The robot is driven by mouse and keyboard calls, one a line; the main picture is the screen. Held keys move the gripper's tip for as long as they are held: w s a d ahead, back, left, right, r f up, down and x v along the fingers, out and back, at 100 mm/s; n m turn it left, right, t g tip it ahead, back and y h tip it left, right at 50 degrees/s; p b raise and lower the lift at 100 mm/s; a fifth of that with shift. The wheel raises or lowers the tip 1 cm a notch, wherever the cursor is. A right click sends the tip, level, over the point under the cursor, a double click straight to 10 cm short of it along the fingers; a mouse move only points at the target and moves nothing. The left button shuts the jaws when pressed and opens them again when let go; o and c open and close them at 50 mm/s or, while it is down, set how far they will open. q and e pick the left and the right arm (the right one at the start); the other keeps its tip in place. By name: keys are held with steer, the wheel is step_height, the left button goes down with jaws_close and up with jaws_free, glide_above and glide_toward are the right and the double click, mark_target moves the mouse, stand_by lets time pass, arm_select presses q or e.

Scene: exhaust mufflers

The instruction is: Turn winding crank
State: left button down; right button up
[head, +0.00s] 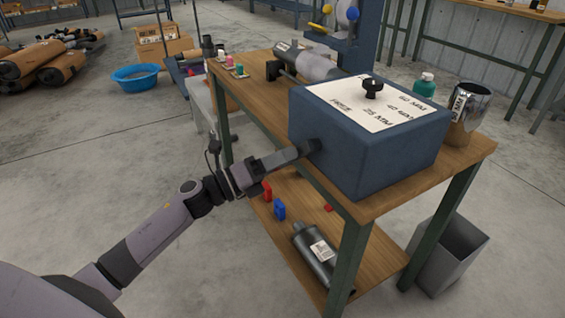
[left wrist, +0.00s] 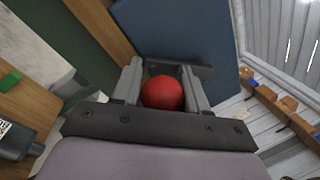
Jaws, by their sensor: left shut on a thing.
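The dark blue winding box (head: 365,145) stands on the near end of the wooden workbench. Its top carries a white label plate (head: 368,103) with printed mm sizes and a black knob (head: 373,87). The dark hub of the winding crank (head: 314,146) shows on the box's left side. My left gripper (head: 257,172) is beside that side, in line with the crank. In the left wrist view, its fingers are shut around the crank's red round knob (left wrist: 162,93), with the blue box wall behind. The knob is hidden in the head view. My right gripper is not in view.
A shiny metal cylinder (head: 468,113) and a green bottle (head: 424,85) stand behind the box. The lower shelf holds a muffler (head: 316,253) and a blue clamp (head: 279,209). A grey bin (head: 447,255) stands at the right.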

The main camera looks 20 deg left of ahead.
arm_select(q)
steer(key=shift+r, duration=0.4)
steer(key=c, duration=0.7)
jaws_free()
steer(key=shift+o, duration=0.2)
steer(key=shift+f, duration=0.15)
steer(key=shift+s+a+f, duration=0.25)
steer(key=shift+s+a, duration=0.05)
steer(key=shift+s, duration=0.05)
steer(key=r+v, duration=0.1)
steer(key=v, duration=0.5)
steer(key=shift+f, duration=0.35)
steer(key=shift+a, duration=0.1)
